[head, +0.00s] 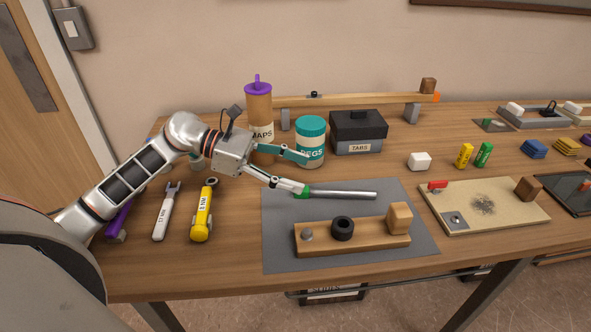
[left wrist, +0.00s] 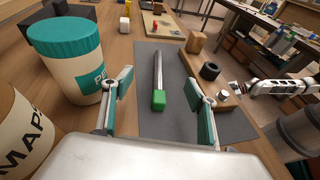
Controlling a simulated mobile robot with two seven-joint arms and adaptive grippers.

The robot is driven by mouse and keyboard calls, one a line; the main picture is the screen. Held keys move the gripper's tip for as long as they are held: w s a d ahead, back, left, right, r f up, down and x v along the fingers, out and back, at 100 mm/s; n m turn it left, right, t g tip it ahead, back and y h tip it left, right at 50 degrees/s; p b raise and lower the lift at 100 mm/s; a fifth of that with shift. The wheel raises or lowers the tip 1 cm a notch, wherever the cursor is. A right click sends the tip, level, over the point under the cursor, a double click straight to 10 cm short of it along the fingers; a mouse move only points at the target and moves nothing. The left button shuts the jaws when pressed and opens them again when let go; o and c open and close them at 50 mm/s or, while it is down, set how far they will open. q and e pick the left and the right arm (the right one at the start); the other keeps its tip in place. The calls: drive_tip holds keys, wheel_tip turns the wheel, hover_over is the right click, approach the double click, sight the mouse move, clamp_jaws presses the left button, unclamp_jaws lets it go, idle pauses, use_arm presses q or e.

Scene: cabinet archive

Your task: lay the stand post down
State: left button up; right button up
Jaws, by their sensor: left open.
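The stand post, a grey metal rod (head: 345,195) with a green end, lies on its side along the far part of the grey mat (head: 285,250). In the left wrist view the post (left wrist: 158,68) points away from me, its green end nearest. My left gripper (head: 306,174) is open, with its fingers apart. In the left wrist view the fingers of the left gripper (left wrist: 160,84) stand on either side of the post's line, clear of it. A wooden stand base (head: 375,236) with a black ring (head: 342,228) and a wooden block sits nearer on the mat.
A PEGS jar (head: 310,143), a MAPS canister (head: 259,115) and a dark TABS box (head: 358,133) stand behind the mat. White (head: 166,212) and yellow (head: 202,212) tools lie left. A beige board (head: 485,205) lies right. An arm, apparently my right one, shows in the left wrist view (left wrist: 285,89).

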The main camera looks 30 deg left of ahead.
use_arm(q)
drive_tip(key=shift+s+d+f, duration=0.1)
drive_tip(key=shift+d+f, duration=0.1)
drive_tip(key=shift+f, duration=0.3)
drive_tip(key=shift+s+d+f, duration=0.1)
drive_tip(key=shift+d+f, duration=0.05)
drive_tip(key=shift+f, duration=0.3)
use_arm(e)
drive_tip(key=shift+s+f, duration=0.15)
drive_tip(key=shift+f, duration=0.15)
use_arm(q)
wheel_tip(320, 180, up, 2)
drive_tip(key=shift+w+a+p, duration=0.1)
drive_tip(key=shift+p, duration=0.3)
drive_tip(key=shift+w+r, duration=0.15)
drive_tip(key=shift+r, duration=0.2)
drive_tip(key=r+p, duration=0.1)
drive_tip(key=r, duration=0.4)
drive_tip(key=shift+a+p, duration=0.2)
drive_tip(key=shift+p, duration=0.2)
use_arm(e)
drive_tip(key=r, duration=0.1)
drive_tip(key=w+r, duration=0.1)
drive_tip(key=r, duration=0.1)
drive_tip(key=shift+w+a+r, duration=0.15)
drive_tip(key=shift+w+r, duration=0.15)
drive_tip(key=shift+r, duration=0.1)
drive_tip(key=shift+f, duration=0.1)
